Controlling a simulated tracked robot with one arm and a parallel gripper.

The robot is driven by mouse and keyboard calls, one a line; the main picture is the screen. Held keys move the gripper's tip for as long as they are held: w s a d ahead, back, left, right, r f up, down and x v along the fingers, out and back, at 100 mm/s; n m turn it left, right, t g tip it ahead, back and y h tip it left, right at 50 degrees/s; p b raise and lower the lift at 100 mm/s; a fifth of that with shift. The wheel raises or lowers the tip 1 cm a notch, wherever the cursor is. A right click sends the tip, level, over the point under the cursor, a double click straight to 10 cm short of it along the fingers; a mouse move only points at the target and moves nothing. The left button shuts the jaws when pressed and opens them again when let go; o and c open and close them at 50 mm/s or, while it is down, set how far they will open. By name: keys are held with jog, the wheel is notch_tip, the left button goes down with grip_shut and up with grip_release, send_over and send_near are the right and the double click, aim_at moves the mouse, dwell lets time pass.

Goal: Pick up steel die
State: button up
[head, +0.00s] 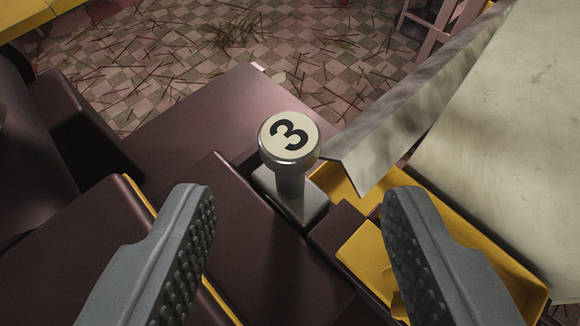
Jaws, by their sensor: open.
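The steel die (290,185) stands upright in the middle of the head view. It has a round knob with a cream top marked with a black 3, a short stem and a square metal base. Its base sits in a slot among dark maroon blocks. My gripper (298,215) is open, with one grey ridged finger at the lower left and the other at the lower right. The die shows between and beyond the fingertips, and neither finger appears to touch it. Nothing is between the fingers.
A yellow tray (460,233) lies to the right, partly behind the right finger. A sloping grey metal plate (405,120) rises close to the die's right side, with a large pale surface (500,150) beyond. Dark maroon blocks (75,235) fill the left. Sticks litter the checkered floor (310,55) behind.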

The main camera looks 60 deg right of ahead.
aim_at(289, 170)
jog(key=shift+x, duration=2.2)
jog(key=shift+w+a+f, duration=0.1)
jog(key=shift+a+f, duration=0.05)
grip_shut()
